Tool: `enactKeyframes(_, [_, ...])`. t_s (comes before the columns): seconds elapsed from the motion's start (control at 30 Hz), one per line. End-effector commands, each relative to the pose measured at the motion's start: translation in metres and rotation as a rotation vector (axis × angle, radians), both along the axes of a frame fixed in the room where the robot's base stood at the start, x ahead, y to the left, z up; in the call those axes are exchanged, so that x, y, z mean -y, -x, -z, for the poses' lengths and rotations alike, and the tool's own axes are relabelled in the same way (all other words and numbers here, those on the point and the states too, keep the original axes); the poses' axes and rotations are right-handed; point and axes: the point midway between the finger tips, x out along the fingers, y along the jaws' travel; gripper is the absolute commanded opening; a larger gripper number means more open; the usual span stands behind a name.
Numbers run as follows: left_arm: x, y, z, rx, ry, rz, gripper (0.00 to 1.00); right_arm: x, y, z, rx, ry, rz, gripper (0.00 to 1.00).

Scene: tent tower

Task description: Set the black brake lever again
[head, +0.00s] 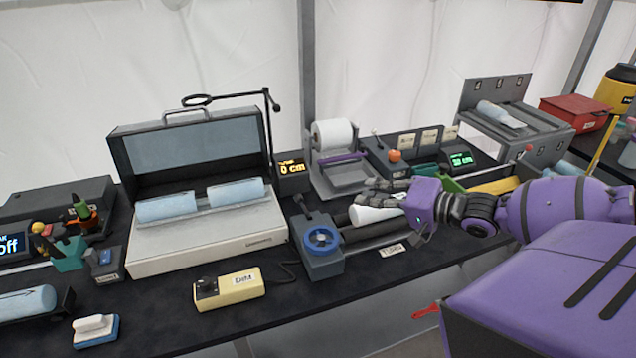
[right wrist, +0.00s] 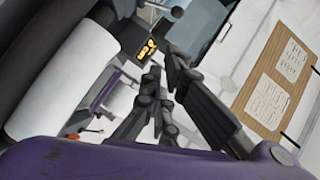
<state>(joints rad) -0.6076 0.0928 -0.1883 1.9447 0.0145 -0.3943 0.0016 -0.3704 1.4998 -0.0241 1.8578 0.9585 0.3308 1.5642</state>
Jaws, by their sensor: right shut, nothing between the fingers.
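A black lever (head: 300,205) stands on the grey block with the blue handwheel (head: 321,239), in the middle of the table; it leans to the left. I take it to be the brake lever; its label is not legible. My right gripper (head: 368,192) is shut and empty, to the right of the lever and apart from it. It hovers over the dark rollers and a white roll (head: 372,214), which it partly covers. In the right wrist view the dark fingers (right wrist: 155,80) are together, with the white roll (right wrist: 65,75) beside them. My left gripper is out of view.
A 0 cm display (head: 292,169) and a paper roll stand (head: 335,135) stand behind the lever. An open grey case (head: 205,240) with light blue rolls is on the left. A cream DIM box (head: 229,288) lies in front. A TURN label (head: 391,250) marks the front edge.

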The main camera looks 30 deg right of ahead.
Motion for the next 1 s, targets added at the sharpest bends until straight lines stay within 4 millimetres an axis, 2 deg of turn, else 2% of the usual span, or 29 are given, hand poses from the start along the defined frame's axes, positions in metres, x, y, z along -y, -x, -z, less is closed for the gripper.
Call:
enactKeyframes(0.13, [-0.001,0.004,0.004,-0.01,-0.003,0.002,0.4,-0.002,-0.009,-0.007,-0.002,-0.025,-0.001,0.0])
enactKeyframes(0.27, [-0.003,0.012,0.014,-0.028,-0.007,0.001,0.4,-0.007,-0.022,-0.002,-0.002,-0.026,-0.002,0.0])
enactKeyframes(0.47, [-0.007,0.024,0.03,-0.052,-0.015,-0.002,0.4,-0.018,-0.052,0.009,-0.004,-0.026,-0.002,0.0])
enactKeyframes(0.77, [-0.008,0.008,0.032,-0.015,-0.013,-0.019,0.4,-0.035,-0.097,0.019,-0.001,-0.023,-0.002,0.0])
enactKeyframes(1.0, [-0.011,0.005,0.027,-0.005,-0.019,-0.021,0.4,-0.06,-0.108,0.025,0.003,-0.025,-0.001,0.0])
